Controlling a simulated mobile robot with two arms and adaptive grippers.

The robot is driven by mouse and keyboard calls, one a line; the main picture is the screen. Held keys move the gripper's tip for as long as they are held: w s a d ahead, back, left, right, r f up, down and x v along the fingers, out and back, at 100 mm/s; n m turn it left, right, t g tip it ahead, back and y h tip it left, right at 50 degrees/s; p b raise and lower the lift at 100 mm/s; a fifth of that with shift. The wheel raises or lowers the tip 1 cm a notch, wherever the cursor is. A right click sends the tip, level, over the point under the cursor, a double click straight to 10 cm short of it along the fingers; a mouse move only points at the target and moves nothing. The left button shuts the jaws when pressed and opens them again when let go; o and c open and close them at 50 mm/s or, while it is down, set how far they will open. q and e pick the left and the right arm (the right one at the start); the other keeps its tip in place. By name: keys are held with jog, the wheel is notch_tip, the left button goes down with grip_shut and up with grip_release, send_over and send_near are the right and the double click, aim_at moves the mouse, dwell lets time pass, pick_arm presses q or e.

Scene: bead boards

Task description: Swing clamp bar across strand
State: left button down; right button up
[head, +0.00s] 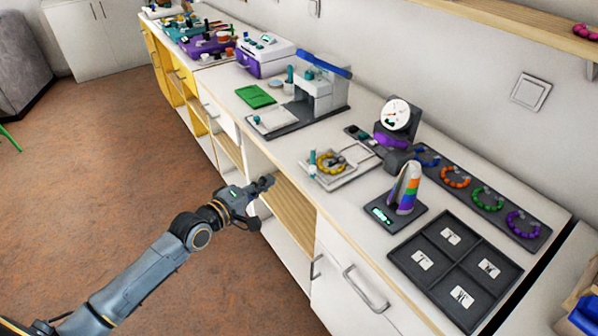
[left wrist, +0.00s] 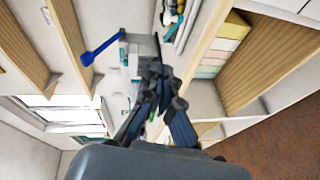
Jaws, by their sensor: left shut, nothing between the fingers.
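My left gripper (head: 264,186) is in front of the counter's front edge, beside the open shelves, apart from everything on top. In the left wrist view its fingers (left wrist: 158,75) come together with nothing between them. A yellow bead strand (head: 331,163) lies in a ring on a small pale board (head: 346,178) with a teal post (head: 312,161). A grey-white press stand (head: 322,92) carries a blue bar (head: 330,66) on top. The blue bar also shows in the left wrist view (left wrist: 102,47). I cannot tell which part is the clamp bar. My right gripper is not in view.
On the counter (head: 285,150) are a dial gauge (head: 395,114), a striped cone (head: 405,187), a dark compartment tray (head: 457,262) and a dark strip (head: 530,229) with bead rings. A green mat (head: 255,96) and purple-white box (head: 265,55) lie farther back.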

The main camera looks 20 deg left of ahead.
pick_arm(q)
jog(key=w+d+f, duration=0.2)
jog(key=w+d, duration=0.4)
jog(key=w, duration=0.2)
jog(key=shift+w+p, duration=0.4)
jog(key=shift+d, duration=0.1)
